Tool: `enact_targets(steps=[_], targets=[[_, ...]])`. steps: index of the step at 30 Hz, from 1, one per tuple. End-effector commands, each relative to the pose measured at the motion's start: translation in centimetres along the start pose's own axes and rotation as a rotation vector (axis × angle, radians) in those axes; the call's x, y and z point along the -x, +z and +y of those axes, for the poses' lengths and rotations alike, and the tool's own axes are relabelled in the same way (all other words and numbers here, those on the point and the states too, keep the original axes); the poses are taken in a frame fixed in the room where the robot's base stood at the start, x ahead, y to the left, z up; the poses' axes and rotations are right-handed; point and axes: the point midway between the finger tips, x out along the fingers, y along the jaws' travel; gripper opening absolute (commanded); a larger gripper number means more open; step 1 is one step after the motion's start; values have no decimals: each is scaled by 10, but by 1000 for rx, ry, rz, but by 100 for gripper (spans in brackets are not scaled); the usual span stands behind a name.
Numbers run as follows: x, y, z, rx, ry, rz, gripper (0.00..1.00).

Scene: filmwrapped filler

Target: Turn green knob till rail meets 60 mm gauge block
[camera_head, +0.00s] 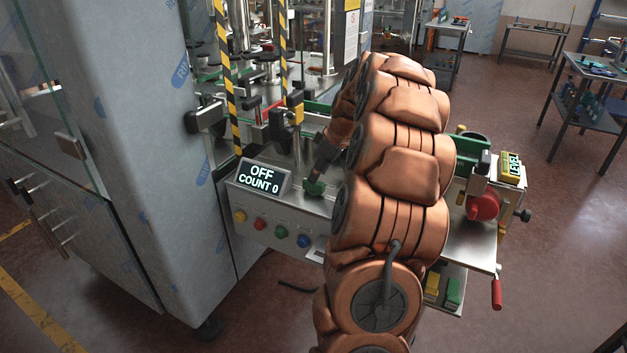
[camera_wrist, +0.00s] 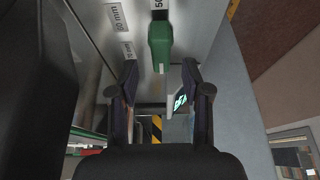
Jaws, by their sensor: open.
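The green knob (camera_wrist: 160,45) shows in the wrist view just beyond my fingertips, centred between them. In the head view a green knob (camera_head: 315,187) sits on the steel machine top, right of the display. My gripper (camera_wrist: 159,72) is open and empty, with a finger on each side of the knob's line; contact cannot be told. In the head view my gripper (camera_head: 322,163) is over the knob, partly hidden by my arm. A green guide rail (camera_head: 316,106) runs behind. Labels reading "mm" (camera_wrist: 117,17) lie beside the knob; I cannot single out the 60 mm gauge block.
A display (camera_head: 260,177) reads OFF, COUNT 0, above several coloured buttons (camera_head: 281,231). Striped posts (camera_head: 228,75) and a grey cabinet (camera_head: 130,130) stand left. A red handwheel (camera_head: 483,205) and a LEVEL display (camera_head: 512,167) are right.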

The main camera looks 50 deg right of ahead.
Motion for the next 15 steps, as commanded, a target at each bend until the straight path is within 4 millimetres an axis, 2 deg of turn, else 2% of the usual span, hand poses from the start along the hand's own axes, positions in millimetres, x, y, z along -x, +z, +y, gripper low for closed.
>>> enact_targets(steps=[7,15], targets=[[-33,0,-2,1,-4,-2,48],[-43,0,-1,1,-1,-1,48]])
